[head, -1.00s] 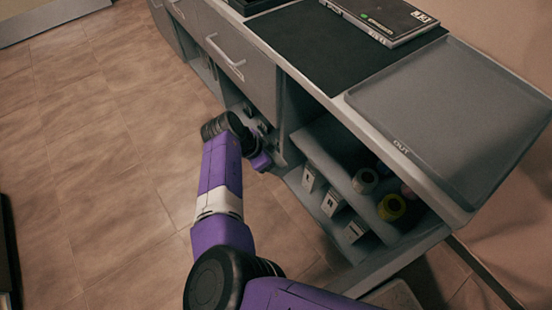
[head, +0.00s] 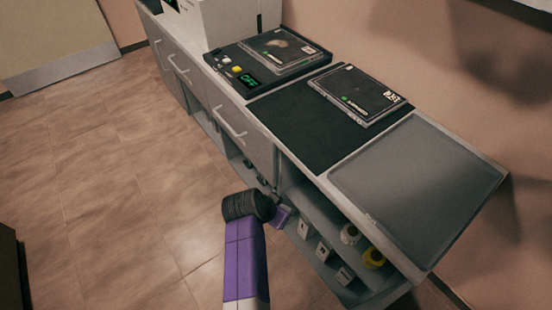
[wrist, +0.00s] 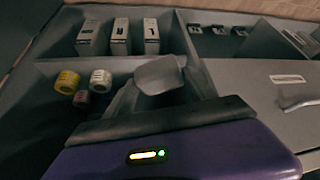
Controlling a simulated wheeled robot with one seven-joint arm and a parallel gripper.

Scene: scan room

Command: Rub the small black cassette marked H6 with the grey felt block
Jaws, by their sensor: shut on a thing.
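My gripper (wrist: 158,88) is shut on a grey block (wrist: 158,74), which looks like the felt block, in the wrist view. In the head view the fingers and block are hidden; only part of the purple hand (head: 281,215) shows beside the open shelves, below counter height. A flat black cassette (head: 360,92) with white labels lies on the black mat (head: 296,133). Another dark cassette (head: 279,50) with a pale smudge lies on the black device at the back. I cannot read H6 on either one. My gripper is apart from both.
A grey tray (head: 415,180) covers the near end of the counter. Open shelves hold several white boxes (wrist: 120,36) and rolls, one yellow (wrist: 67,81). The device (head: 243,78) has a green display. Drawer handles (head: 230,128) stick out. The floor at left is clear.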

